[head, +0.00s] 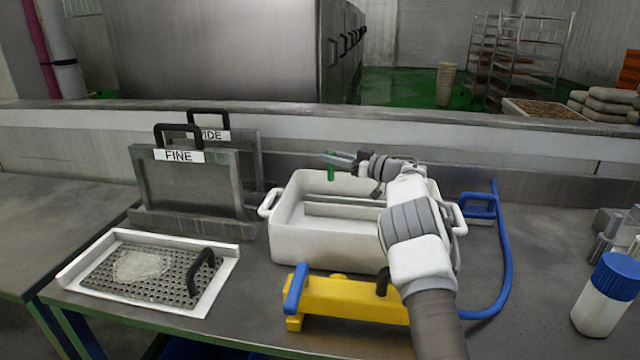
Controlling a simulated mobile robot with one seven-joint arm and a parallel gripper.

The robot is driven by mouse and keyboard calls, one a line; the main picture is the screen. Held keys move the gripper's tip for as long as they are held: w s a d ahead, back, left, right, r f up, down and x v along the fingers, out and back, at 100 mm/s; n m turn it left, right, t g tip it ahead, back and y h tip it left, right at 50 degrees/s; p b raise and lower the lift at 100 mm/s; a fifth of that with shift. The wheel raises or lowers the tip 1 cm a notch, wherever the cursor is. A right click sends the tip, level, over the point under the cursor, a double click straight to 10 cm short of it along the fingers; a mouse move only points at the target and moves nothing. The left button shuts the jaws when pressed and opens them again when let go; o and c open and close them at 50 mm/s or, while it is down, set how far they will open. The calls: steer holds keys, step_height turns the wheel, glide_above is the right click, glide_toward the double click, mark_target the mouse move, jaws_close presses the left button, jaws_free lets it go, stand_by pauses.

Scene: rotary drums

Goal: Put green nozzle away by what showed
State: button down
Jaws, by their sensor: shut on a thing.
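My gripper (343,160) is shut on the green nozzle (331,172), a small green piece held upright above the back of the white bin (318,239). The white bin has handles at both ends and a divider (345,212) running across its inside. My arm covers the bin's right part. A grey panel labelled FINE (190,184) stands upright in a rack left of the bin. A second panel (245,160) stands behind it, its label partly covered and showing "IDE". In front, a perforated plate (190,275) with a black handle and a pale round patch lies in a white tray (80,262).
A yellow device (340,300) with a blue handle lies in front of the bin. A blue hose (505,260) curves along the right side. A white bottle with a blue cap (606,295) and metal parts (608,232) stand at far right. A low wall runs behind the bench.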

steer(key=a+f+b, duration=0.1)
steer(key=a+f, duration=0.2)
steer(key=f, duration=0.3)
steer(key=shift+s+a, duration=0.2)
steer(key=shift+s, duration=0.25)
steer(key=shift+f, duration=0.6)
steer(key=c, duration=0.7)
jaws_free()
